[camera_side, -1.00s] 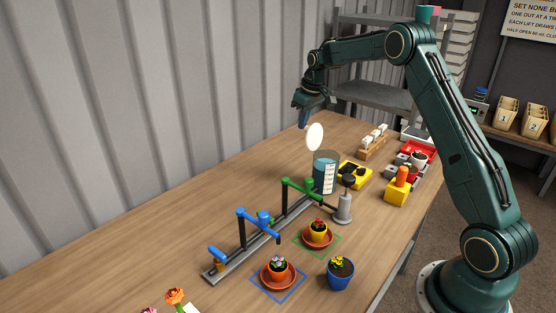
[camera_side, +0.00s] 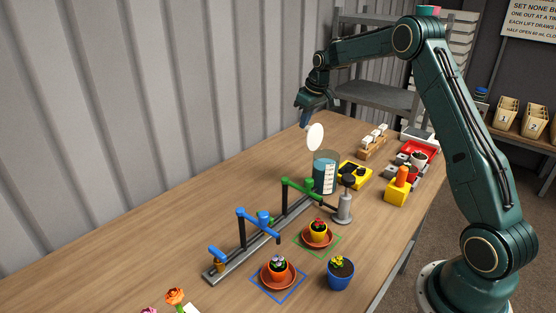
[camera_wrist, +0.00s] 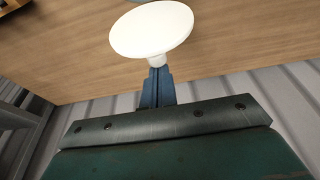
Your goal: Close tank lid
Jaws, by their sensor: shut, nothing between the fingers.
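The tank (camera_side: 325,174) is a clear cylinder with blue liquid and a marked scale, standing on the table behind the green valve. Its round white lid (camera_side: 315,137) stands open, tilted up on edge at the tank's back rim. My gripper (camera_side: 304,123) is shut and empty, up behind and to the left of the lid, fingers pointing down. In the wrist view the white lid (camera_wrist: 151,29) shows just beyond the shut blue fingers (camera_wrist: 157,73). I cannot tell whether the fingertips touch it. Most of the tank is out of the wrist view.
A metal rail carries a green valve (camera_side: 300,187) and a blue valve (camera_side: 258,219). A grey pump-like post (camera_side: 344,205) and a yellow block (camera_side: 354,174) stand right of the tank. Potted flowers (camera_side: 318,232) sit in front.

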